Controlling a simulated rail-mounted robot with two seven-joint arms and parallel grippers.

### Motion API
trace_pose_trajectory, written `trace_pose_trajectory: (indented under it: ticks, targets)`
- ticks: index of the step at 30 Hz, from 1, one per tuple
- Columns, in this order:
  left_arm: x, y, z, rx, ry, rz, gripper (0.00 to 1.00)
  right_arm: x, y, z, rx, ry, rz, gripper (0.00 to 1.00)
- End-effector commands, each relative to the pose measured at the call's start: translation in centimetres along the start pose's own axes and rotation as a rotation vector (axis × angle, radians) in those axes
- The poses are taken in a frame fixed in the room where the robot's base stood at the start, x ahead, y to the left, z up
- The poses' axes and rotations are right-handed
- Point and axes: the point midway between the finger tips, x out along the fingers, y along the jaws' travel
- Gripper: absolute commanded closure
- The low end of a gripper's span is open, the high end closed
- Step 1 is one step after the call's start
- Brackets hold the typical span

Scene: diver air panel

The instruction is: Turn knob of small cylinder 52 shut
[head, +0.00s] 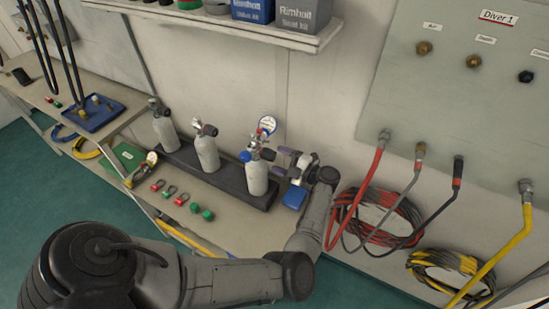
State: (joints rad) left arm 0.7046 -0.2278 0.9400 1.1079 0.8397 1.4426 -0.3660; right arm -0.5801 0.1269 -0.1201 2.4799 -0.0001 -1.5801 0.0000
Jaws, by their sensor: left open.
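Three small grey cylinders stand upright in a dark rack (228,187) on the bench: a left one (165,130), a middle one (207,152) and a right one (256,177). Each has a valve with a dark knob on top; no number is readable, so I cannot tell which is 52. A round gauge (267,124) and a blue part show at the right cylinder's valve. My left gripper (272,161) reaches in from the right, open, with its fingers close beside the right cylinder's valve. I cannot tell whether they touch it. My right gripper is out of view.
Red and green fittings (181,199) lie in front of the rack. A blue item (294,197) lies right of it. A shelf (222,22) with boxes hangs above. The Diver 1 panel (470,110) with hoses (374,218) is at the right.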

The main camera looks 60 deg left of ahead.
Motion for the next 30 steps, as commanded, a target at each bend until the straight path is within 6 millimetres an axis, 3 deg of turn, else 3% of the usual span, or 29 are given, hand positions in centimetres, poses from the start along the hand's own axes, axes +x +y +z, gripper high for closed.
trace_pose_trajectory:
  ticks: [6, 15, 21, 30]
  targets:
    - [-4.7, -0.2, 0.1, 0.002, -0.005, 0.0, 0.32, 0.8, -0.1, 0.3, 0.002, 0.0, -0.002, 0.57]
    - [-9.4, -0.1, 0.1, 0.002, -0.003, 0.0, 0.32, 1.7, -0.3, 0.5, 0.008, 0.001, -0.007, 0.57]
    - [-10.8, -0.1, 0.1, 0.002, -0.002, 0.001, 0.32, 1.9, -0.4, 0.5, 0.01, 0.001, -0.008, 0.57]
    - [-11.1, 0.0, 0.0, 0.001, 0.0, 0.001, 0.32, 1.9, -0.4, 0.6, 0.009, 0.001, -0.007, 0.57]
